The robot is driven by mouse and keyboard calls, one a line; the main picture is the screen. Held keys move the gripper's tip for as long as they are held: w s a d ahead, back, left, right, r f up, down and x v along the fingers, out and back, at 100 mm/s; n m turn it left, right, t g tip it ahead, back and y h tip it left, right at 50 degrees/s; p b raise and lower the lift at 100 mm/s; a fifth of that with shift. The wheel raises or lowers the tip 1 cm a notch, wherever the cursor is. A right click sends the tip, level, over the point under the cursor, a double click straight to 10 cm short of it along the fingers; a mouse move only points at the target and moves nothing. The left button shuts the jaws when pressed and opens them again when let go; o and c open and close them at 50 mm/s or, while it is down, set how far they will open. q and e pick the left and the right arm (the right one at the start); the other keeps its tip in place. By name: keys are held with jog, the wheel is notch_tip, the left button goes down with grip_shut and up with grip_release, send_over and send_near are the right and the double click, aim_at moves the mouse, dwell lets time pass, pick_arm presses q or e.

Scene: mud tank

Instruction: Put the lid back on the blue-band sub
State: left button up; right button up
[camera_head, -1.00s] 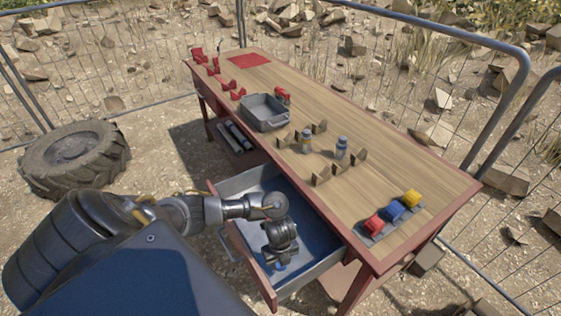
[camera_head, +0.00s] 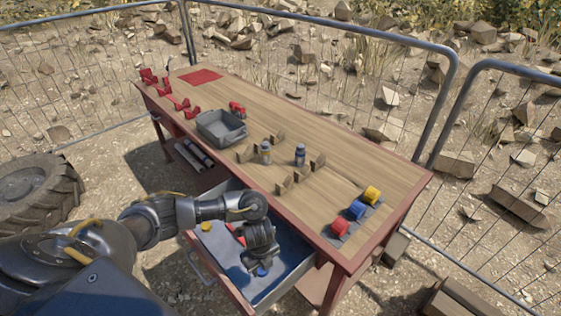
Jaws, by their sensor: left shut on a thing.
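Two small grey cylinder-shaped subs stand upright on the wooden bench: one on the left (camera_head: 265,152) and one on the right (camera_head: 300,155). Their bands are too small to tell apart. My left gripper (camera_head: 259,265) points down inside the open drawer (camera_head: 290,279) under the bench. It is shut on a small blue piece (camera_head: 262,271), apparently the blue lid, mostly hidden by the fingers. A yellow round piece (camera_head: 206,226) and a partly covered red piece (camera_head: 237,236) lie further left in the drawer. My right gripper is out of view.
Brown upright brackets (camera_head: 284,187) surround the subs. A grey bin (camera_head: 221,127) stands left of them. Red, blue and yellow blocks (camera_head: 356,208) sit on a grey strip at the right end. Red fixtures (camera_head: 178,102) line the far left. The bench edge overhangs the drawer.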

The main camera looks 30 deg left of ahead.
pick_arm(q)
jog(key=w+d+r+n+b, duration=0.1)
jog(key=w+d+r+n, duration=0.1)
jog(key=w+d+r, duration=0.4)
jog(key=w+d+r+n, duration=0.2)
jog(key=d+r, duration=0.2)
jog(key=r, duration=0.4)
jog(key=s+a+r+n+b, duration=0.1)
jog(key=s+a+r+n, duration=0.1)
jog(key=r+n, duration=0.2)
jog(key=s+a+r+n, duration=0.2)
jog(key=r+n, duration=0.1)
jog(key=r, duration=0.6)
jog(key=shift+n+b, duration=0.4)
jog(key=shift+r, duration=0.1)
